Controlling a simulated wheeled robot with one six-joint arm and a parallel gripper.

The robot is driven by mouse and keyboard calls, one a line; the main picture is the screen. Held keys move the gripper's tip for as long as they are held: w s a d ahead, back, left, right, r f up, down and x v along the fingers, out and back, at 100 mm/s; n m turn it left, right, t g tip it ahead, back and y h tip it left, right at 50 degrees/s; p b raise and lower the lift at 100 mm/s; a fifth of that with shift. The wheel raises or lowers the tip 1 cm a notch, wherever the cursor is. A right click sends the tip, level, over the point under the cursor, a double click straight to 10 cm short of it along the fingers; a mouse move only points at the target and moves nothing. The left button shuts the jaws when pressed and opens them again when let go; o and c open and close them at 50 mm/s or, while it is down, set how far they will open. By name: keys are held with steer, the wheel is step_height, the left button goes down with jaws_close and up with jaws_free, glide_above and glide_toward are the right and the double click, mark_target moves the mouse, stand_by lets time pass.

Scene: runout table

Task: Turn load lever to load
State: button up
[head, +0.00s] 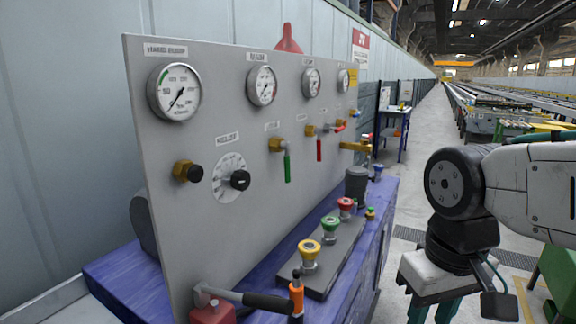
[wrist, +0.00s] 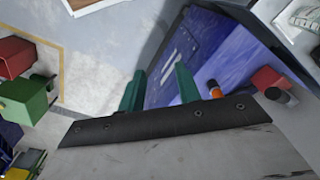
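Several levers are on the grey panel (head: 215,120) and its bench; their labels are too small to read, so I cannot tell which is the load lever. A black-gripped lever (head: 268,301) on a red block (head: 212,312) lies roughly level at the lower front. A green-handled lever (head: 287,166) and a red-handled lever (head: 319,149) hang downward on the panel. My gripper (head: 433,312) is right of the bench, pointing down, apart from all levers. Its teal fingers also show in the wrist view (wrist: 160,72), spread with nothing between them.
The blue bench (head: 380,216) carries yellow (head: 309,250), green (head: 330,225) and red (head: 346,205) knobs and an orange post (head: 296,298). Gauges line the panel top. A green box (head: 557,275) stands at the right. Grey floor lies between.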

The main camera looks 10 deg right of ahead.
steer(key=w+d+f+t+h, duration=0.1)
steer(key=w+d+f+t, duration=0.15)
steer(key=w, duration=0.55)
steer(key=w+d+f+t+h, duration=0.1)
steer(key=w+d, duration=0.2)
steer(key=w, duration=0.6)
steer(key=w+d+f+t+h, duration=0.1)
steer(key=w+d+f+t, duration=0.15)
steer(key=w, duration=0.55)
steer(key=w+a+r+n+t+y, duration=0.25)
steer(key=w+t+y, duration=0.2)
steer(key=w, duration=0.95)
steer(key=n+t+y, duration=0.4)
steer(key=n+y, duration=0.1)
steer(key=y, duration=0.4)
glide_toward(287, 168)
steer(key=d+x, duration=0.1)
steer(key=x, duration=0.2)
steer(key=shift+g, duration=0.25)
steer(key=x, duration=0.8)
jaws_close()
